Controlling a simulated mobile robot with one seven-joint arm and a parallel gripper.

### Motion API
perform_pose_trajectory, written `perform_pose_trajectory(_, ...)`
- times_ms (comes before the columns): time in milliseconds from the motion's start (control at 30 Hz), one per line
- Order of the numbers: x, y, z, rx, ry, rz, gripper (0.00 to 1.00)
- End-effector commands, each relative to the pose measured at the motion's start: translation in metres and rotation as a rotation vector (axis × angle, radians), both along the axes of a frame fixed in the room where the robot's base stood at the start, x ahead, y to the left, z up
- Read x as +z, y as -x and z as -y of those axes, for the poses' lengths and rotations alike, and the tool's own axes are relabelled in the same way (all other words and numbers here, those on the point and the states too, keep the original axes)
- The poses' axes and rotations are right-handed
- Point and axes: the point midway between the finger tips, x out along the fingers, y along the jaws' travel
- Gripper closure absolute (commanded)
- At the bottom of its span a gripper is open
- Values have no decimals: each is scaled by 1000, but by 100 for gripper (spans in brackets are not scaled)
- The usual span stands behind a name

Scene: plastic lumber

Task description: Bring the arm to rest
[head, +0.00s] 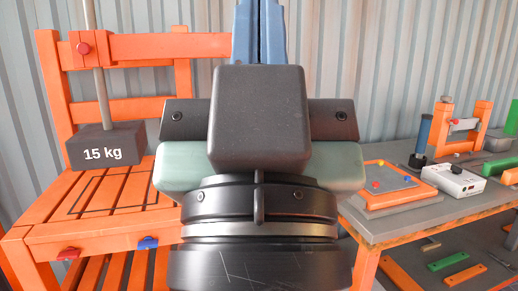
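My gripper (259,28) fills the middle of the head view, seen from behind its dark housing. Its two blue fingers point up and away, side by side with only a thin dark line between them, so they look shut. No object shows between them. The housing hides the lower part of the fingers, and the fingertips run out at the top of the picture. The gripper appears held up in front of the orange stand and the workbench, and I see it touching nothing.
An orange slatted stand (44,231) is at left with a dark 15 kg weight (105,146) on a rod. A grey workbench (400,229) at right holds an orange-framed plate (391,187), a white box (453,180) and an orange frame (461,126). Corrugated wall stands behind.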

Motion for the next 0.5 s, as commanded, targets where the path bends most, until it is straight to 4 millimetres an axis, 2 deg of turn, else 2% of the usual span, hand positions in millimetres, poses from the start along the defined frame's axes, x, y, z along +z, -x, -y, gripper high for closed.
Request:
perform_pose_trajectory(33, 34, 0, 0, 1, 1, 0, 100)
perform_pose_trajectory(500, 179, 0, -1, 3, 0, -1, 100)
